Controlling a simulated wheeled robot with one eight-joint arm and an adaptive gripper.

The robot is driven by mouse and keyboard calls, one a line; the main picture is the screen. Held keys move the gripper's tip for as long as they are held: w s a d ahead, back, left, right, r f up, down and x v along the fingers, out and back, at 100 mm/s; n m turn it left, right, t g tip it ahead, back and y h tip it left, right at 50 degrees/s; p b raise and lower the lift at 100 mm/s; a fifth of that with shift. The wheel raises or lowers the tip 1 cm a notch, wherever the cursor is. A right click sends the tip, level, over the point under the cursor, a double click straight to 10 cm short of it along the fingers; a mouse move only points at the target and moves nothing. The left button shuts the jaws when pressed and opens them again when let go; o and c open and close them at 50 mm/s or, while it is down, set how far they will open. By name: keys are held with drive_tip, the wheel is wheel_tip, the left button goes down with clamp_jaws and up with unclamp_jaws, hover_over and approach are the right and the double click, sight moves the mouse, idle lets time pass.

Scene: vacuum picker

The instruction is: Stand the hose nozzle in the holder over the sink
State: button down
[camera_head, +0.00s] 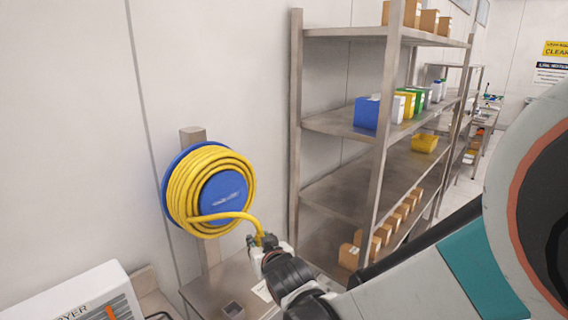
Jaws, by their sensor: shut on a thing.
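The yellow hose (245,217) runs off its reel and ends at my gripper (259,243). My gripper is shut on the hose nozzle (259,239) at that end; the fingers hide most of the nozzle, so its tilt is hard to tell. A small grey square open-topped cup (232,309), which looks like the holder, stands on a steel surface (215,288) at the bottom of the view. It is empty as far as I see. My gripper is above and to the right of it in the picture, apart from it. No sink basin is clearly visible.
The blue hose reel (223,193) hangs on a wall post (192,134). A white dryer unit (75,295) stands at lower left. A steel shelf rack (295,120) with boxes and bins rises behind my arm. A white label (262,291) lies near the cup.

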drive_tip(key=d+f+m+h+b, duration=0.3)
drive_tip(key=d+h, duration=0.1)
drive_tip(key=d, duration=1)
drive_tip(key=d+f+m+h+b, duration=0.3)
drive_tip(key=d+f+m+h, duration=0.1)
drive_tip(key=d, duration=1)
drive_tip(key=shift+f+h, duration=0.15)
drive_tip(key=shift+h, duration=0.15)
drive_tip(key=shift+d, duration=0.1)
